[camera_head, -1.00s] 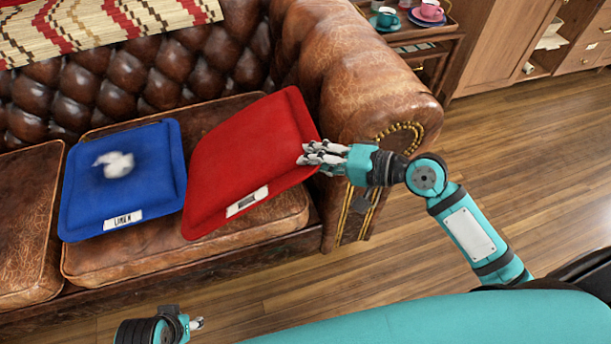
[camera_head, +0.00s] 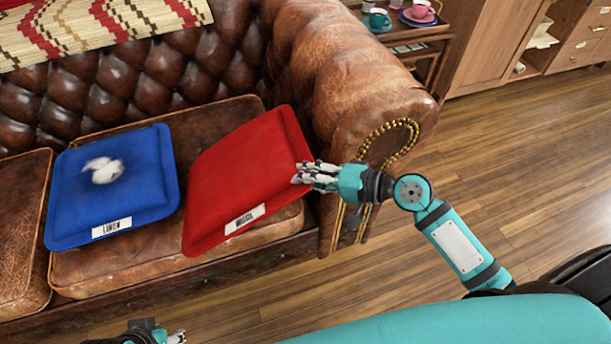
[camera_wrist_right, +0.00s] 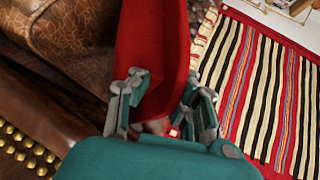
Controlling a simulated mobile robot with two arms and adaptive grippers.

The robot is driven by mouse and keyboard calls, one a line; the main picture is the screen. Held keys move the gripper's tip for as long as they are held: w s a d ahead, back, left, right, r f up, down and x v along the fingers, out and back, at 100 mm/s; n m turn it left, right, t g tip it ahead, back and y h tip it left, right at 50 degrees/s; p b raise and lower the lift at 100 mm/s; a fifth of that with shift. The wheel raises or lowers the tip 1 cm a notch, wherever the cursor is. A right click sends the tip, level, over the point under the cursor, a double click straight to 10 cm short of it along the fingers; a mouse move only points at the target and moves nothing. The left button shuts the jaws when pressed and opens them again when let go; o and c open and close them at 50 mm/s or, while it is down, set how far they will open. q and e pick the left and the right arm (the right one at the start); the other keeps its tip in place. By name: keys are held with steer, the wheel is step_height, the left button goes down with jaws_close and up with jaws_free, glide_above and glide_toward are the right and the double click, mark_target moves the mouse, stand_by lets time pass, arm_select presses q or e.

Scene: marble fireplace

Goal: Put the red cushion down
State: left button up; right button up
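The red cushion (camera_head: 245,180) is over the right end of the leather sofa seat, sloping, with a white label at its front edge. Whether its underside touches the seat is hidden. My right gripper (camera_head: 305,175) is at the cushion's right edge. In the right wrist view, my right gripper's fingers (camera_wrist_right: 162,105) lie on both sides of the red cushion (camera_wrist_right: 155,60) and appear shut on it. My left gripper (camera_head: 177,338) only just shows at the bottom edge, and its fingers are mostly cut off.
A blue cushion (camera_head: 125,195) with a white bird figure (camera_head: 103,170) lies left of the red one. The sofa's rolled arm (camera_head: 345,75) stands close by my right gripper. A trolley (camera_head: 430,38) with cups is behind it. Wooden floor (camera_head: 530,150) is clear at right.

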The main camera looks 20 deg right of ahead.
steer(key=o, duration=0.5)
steer(key=shift+c, duration=0.2)
steer(key=shift+r, duration=0.25)
steer(key=v, duration=1.1)
steer(key=s+a+f+n+g+h, duration=0.45)
steer(key=s+f+n, duration=0.35)
steer(key=f, duration=0.5)
steer(key=s+d+f+g+h, duration=0.1)
steer(key=s+d+h, duration=0.2)
steer(key=s+h, duration=0.2)
steer(key=shift+d+f+n+h+p, duration=0.2)
steer(key=shift+d+n+h+p, duration=0.15)
steer(key=shift+h, duration=0.5)
steer(key=shift+w, duration=0.15)
